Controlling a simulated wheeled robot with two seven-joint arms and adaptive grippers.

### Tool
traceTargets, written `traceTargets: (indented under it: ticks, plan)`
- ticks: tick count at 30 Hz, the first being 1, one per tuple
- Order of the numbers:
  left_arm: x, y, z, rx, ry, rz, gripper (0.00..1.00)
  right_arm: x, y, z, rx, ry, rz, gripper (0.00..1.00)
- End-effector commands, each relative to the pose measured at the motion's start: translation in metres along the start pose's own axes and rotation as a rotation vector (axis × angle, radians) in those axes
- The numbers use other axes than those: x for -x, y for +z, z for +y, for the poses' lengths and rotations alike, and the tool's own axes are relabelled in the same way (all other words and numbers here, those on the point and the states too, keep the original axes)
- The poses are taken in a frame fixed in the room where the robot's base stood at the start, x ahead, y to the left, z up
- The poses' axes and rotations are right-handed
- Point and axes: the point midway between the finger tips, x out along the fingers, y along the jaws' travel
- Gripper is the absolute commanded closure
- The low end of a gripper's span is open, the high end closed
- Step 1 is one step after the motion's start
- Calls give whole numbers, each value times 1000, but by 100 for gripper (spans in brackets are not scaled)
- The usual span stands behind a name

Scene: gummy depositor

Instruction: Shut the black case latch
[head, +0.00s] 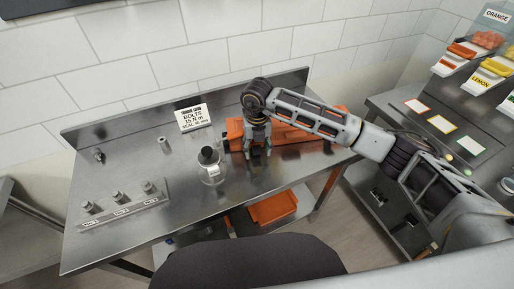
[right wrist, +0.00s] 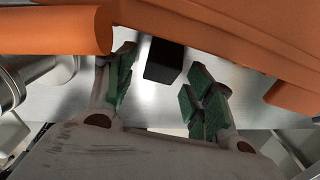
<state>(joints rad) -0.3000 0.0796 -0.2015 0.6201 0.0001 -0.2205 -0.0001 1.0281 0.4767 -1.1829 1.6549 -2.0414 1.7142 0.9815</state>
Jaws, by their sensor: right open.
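An orange case (head: 292,136) lies on the steel table behind my right arm, which hides part of it. In the right wrist view the orange case (right wrist: 230,30) fills the top. A black latch (right wrist: 163,62) hangs from its edge and looks like a short dark block. My right gripper (head: 258,150) points down at the case's front side. Its green-padded fingers are open, with the black latch seen between them; I cannot tell whether they touch it. The right gripper (right wrist: 160,88) appears empty. My left gripper is not in view.
A glass jar with a black lid (head: 209,157) stands left of the right gripper. A sign (head: 193,118) stands behind it. A rack with several metal parts (head: 121,204) sits at the table's left. An orange tray (head: 272,207) lies on the shelf below. The table's front middle is clear.

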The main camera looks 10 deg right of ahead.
Motion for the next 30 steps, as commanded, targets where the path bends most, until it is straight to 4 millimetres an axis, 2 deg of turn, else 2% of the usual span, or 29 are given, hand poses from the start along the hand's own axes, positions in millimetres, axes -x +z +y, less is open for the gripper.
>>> traceTargets:
  ticks: [11,22,30]
  plan:
    - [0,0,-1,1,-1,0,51,-4,0,0,0,0,0,46]
    - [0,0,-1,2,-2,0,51,-3,0,0,0,0,0,92]
    - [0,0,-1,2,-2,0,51,-2,2,0,0,0,26,92]
